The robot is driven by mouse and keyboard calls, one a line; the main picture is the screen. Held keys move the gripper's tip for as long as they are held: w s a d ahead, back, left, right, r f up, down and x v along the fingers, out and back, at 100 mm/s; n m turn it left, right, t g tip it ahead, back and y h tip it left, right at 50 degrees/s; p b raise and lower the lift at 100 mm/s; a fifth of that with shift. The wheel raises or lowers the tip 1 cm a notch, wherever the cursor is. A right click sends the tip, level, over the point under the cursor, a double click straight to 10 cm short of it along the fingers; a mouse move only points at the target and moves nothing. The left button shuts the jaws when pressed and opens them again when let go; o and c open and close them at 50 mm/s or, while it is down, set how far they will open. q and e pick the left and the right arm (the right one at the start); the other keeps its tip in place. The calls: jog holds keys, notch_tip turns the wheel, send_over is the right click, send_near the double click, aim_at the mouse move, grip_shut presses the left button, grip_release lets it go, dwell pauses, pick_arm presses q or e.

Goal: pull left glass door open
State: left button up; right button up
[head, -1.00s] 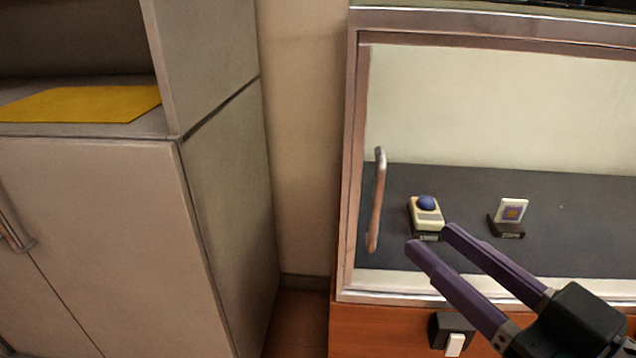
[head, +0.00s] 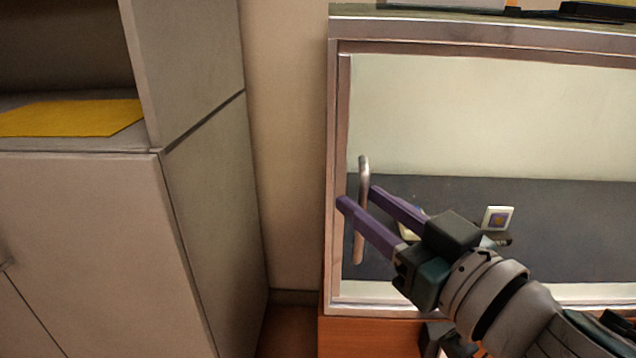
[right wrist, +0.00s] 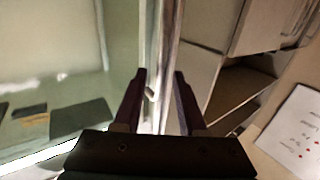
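The left glass door (head: 450,110) has a metal frame and looks closed. Its upright bar handle (head: 363,170) is near the door's left edge. My right gripper (head: 359,196) is open, with its two purple fingers spread either side of the handle in the head view. In the right wrist view the open fingers (right wrist: 160,74) point at the bright metal door edge, and a small bar end, probably the handle (right wrist: 150,93), shows between them. I cannot tell whether either finger touches it. My left gripper is not in view.
Behind the glass a small framed item (head: 498,217) stands on a dark shelf; another exhibit is mostly hidden by my gripper. A grey cabinet (head: 80,230) with a yellow sheet (head: 70,118) stands at left. A narrow gap of wall separates it from the case.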

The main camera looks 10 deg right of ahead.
grip_shut()
dwell(1.2)
